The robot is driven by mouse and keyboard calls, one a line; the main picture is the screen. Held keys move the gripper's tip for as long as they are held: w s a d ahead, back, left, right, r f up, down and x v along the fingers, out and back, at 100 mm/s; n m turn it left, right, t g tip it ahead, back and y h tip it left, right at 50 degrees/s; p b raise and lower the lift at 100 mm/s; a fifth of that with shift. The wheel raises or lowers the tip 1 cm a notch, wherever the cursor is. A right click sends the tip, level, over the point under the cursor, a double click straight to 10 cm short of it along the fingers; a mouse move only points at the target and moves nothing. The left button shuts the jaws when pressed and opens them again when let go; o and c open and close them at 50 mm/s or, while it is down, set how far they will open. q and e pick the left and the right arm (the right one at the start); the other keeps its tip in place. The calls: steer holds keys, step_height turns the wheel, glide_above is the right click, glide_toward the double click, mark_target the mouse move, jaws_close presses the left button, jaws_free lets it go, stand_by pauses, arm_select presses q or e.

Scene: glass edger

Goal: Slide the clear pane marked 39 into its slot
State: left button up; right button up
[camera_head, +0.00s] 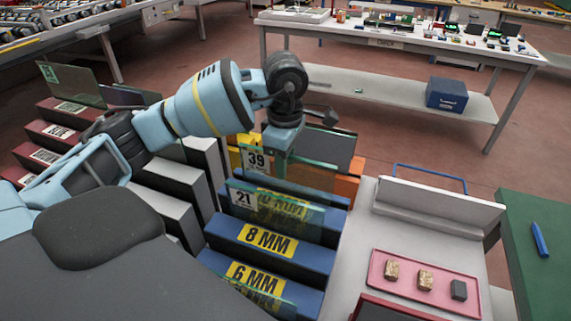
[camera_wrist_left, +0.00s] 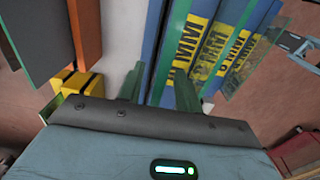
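The clear pane marked 39 (camera_head: 256,160) stands upright at the back of the blue slotted rack (camera_head: 265,237), behind the yellow-labelled blocks. Its lower part is hidden, so I cannot tell how deep it sits. My left gripper (camera_head: 281,155) is at its top edge, pointing down. In the left wrist view, my left gripper's green fingers (camera_wrist_left: 158,88) stand apart, with a thin pane edge running between them. A clear pane marked 21 (camera_head: 243,199) stands lower, in front of the 39 pane. My right gripper is not in view.
Orange (camera_head: 349,180) and yellow (camera_head: 236,153) blocks stand behind the blue rack. White blocks (camera_head: 172,178) stand to the left. A pink tray (camera_head: 458,296) with several small blocks lies on the right. Another pane (camera_head: 70,84) stands in red racks at far left.

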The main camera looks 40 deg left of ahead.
arm_select(q)
step_height(320, 180, up, 6)
steer(key=shift+r, duration=0.25)
steer(key=shift+s, duration=0.15)
stand_by(0.8)
